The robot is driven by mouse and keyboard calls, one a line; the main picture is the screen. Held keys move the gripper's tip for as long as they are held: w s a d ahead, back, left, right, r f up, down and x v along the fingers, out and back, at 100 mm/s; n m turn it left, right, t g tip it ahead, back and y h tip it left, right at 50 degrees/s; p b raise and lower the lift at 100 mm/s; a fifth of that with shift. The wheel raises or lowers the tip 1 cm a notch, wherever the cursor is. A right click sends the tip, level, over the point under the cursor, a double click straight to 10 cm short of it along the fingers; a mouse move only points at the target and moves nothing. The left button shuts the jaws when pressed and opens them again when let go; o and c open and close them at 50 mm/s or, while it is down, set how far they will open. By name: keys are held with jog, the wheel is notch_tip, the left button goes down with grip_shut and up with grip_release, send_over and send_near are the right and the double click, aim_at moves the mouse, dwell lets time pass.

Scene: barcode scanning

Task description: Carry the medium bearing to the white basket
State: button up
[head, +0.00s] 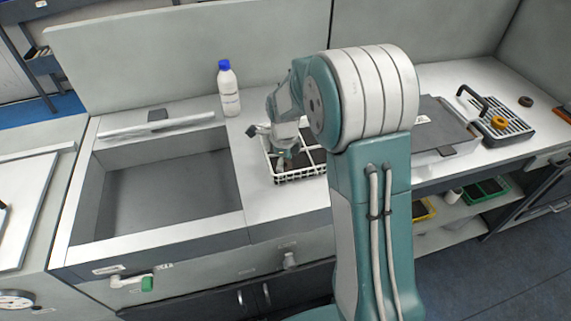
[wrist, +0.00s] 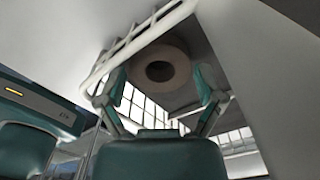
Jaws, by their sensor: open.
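The white basket (head: 300,174) stands on the counter right of the sink, partly hidden by my arm. My gripper (head: 284,160) is lowered over its left compartment. In the wrist view the jaws of my gripper (wrist: 160,84) are open. A grey-brown ring-shaped bearing (wrist: 160,52) shows just beyond and between the fingertips, apart from both fingers as far as I can tell. It appears to be on the dark floor of the basket, beside the white wire rim (wrist: 140,42). I cannot confirm its size from this view, and it is hidden in the head view.
A slatted black tray (head: 508,128) at the right holds an orange ring (head: 498,122), with a dark ring (head: 525,101) behind it. A grey-topped case (head: 436,116) is right of my arm. The sink (head: 165,195) is empty.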

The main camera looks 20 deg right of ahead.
notch_tip(320, 180, up, 12)
jog(key=r, duration=0.1)
jog(key=s+r+n+t, duration=0.2)
jog(key=s+r+n, duration=0.1)
jog(key=s+n, duration=0.9)
jog(key=s+r+n+t, duration=0.3)
jog(key=s+n, duration=0.9)
jog(key=shift+r+n+t, duration=0.3)
jog(key=shift+n, duration=0.1)
